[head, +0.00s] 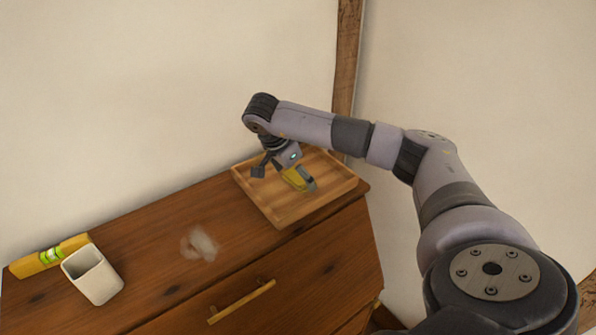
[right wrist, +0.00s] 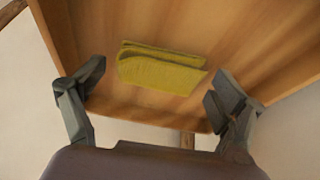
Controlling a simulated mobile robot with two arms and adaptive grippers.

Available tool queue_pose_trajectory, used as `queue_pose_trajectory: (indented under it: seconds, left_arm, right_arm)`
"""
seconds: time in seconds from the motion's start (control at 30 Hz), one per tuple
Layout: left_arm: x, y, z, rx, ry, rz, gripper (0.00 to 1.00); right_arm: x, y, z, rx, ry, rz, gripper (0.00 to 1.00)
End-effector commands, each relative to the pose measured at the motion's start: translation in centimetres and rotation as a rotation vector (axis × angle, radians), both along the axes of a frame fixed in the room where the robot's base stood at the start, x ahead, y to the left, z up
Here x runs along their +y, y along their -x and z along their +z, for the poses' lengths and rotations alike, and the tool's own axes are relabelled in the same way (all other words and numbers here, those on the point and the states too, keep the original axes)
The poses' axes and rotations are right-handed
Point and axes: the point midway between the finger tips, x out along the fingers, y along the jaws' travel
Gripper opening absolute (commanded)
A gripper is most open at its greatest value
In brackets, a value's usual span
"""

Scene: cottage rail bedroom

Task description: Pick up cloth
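A folded yellow cloth (right wrist: 160,70) lies in the wooden tray (right wrist: 120,112) in the right wrist view. In the head view the cloth (head: 296,178) shows in the tray (head: 285,212), partly hidden by my right gripper. My right gripper (head: 283,176) is above the tray, pointing down. In the right wrist view its two fingers (right wrist: 155,90) are spread wide, one on either side of the cloth and nothing between them held. My left gripper is not in view.
The tray sits at the right end of a wooden dresser (head: 175,232). A white cup (head: 92,278) and a yellow level (head: 48,256) are at the left end. A whitish, blurry patch (head: 199,244) lies mid-top. A wall stands behind.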

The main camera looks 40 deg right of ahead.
Motion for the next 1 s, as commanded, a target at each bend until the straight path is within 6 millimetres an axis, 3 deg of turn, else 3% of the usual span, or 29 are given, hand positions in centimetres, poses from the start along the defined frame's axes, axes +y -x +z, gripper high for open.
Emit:
queue_pose_trajectory:
  seconds: [0.53, 0.83, 1.0]
  left_arm:
    - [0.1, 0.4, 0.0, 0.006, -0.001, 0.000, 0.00]
    - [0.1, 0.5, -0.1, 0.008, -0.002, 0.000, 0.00]
    - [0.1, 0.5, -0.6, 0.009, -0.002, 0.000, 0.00]
  right_arm:
    - [0.0, 0.0, 0.0, 0.000, 0.000, 0.000, 0.50]
    - [0.0, 0.0, 0.2, -0.001, 0.000, 0.000, 0.49]
    - [0.0, -0.1, 1.2, -0.005, -0.001, 0.000, 0.49]
